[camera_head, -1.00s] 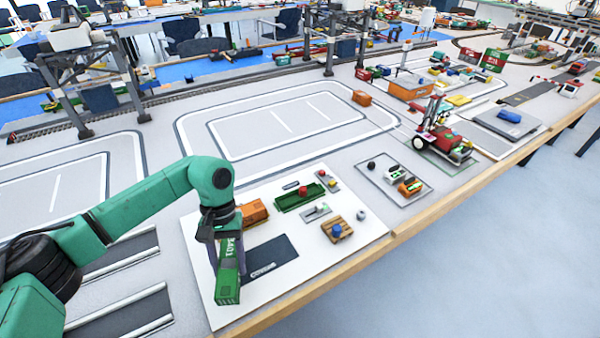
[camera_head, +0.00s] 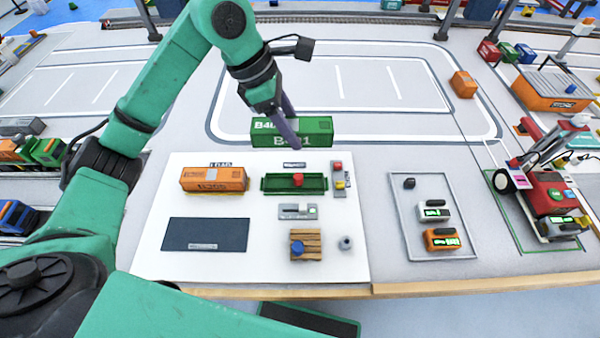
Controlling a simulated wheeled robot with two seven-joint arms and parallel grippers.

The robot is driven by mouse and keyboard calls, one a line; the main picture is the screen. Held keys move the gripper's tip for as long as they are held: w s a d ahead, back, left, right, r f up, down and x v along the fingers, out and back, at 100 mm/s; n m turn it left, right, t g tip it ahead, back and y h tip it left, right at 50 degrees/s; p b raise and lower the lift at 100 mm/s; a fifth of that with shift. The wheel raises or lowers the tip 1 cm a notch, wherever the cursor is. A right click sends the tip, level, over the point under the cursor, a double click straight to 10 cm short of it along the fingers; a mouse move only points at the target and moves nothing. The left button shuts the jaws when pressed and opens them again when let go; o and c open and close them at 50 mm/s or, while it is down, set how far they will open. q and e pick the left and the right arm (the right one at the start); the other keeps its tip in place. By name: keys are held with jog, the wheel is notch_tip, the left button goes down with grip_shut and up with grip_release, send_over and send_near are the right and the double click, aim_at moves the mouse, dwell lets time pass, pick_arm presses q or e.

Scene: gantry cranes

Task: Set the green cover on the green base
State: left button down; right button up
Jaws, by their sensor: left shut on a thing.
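My left gripper (camera_head: 287,128) is shut on the green cover (camera_head: 318,127), a long green box shape with white lettering. The cover is held just behind the white board's back edge, on the far side of the green base, and looks roughly level. The green base (camera_head: 268,186) is a shallow open tray on the white board (camera_head: 160,262), with a red knob-like item (camera_head: 298,180) inside. The cover is apart from the base in the picture. Its height above the table is hard to tell. My right gripper is not in view.
An orange box (camera_head: 213,179) stands left of the base. A dark rectangle (camera_head: 205,235) lies in front of it. A small grey device (camera_head: 297,211), a wooden pallet (camera_head: 306,246) and a red-yellow button block (camera_head: 338,175) are near the base. A tray (camera_head: 405,245) lies right.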

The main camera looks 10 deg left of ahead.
aim_at(295, 176)
pick_arm(q)
notch_tip(295, 176, down, 16)
jog(key=shift+p, duration=0.3)
jog(key=shift+c, duration=1.1)
grip_release()
jog(key=shift+r, duration=0.2)
jog(key=v, duration=1.2)
jog(key=shift+b, duration=0.4)
